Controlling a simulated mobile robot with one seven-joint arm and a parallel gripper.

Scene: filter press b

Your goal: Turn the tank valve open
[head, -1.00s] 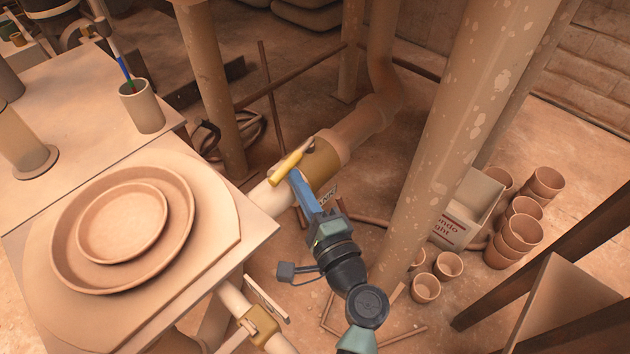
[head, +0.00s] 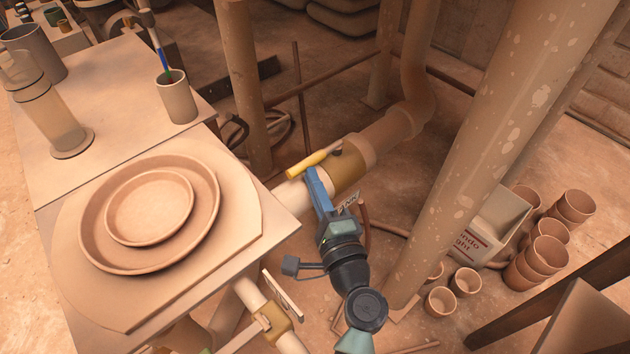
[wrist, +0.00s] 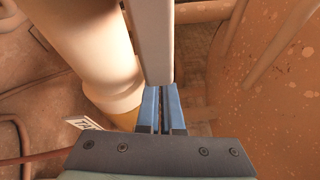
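The tank valve has a yellow lever handle (head: 314,163) above a brass-coloured body (head: 350,168) on a thick pale pipe. The handle runs roughly along the pipe. A "TANK" tag (head: 349,201) hangs beside it and also shows partly in the wrist view (wrist: 84,123). My gripper (head: 312,172) has its blue fingertips against or very close to the near side of the handle. In the wrist view my fingers (wrist: 163,108) are together with only a thin slit between them. A pale bar (wrist: 152,40), probably the handle, lies just beyond the tips, not visibly between them.
A table with stacked clay dishes (head: 150,208) stands left of my arm. A second brass valve (head: 274,322) is on a pipe below the table edge. A thick speckled column (head: 470,150) rises close on the right, with clay pots (head: 543,262) and a box behind it.

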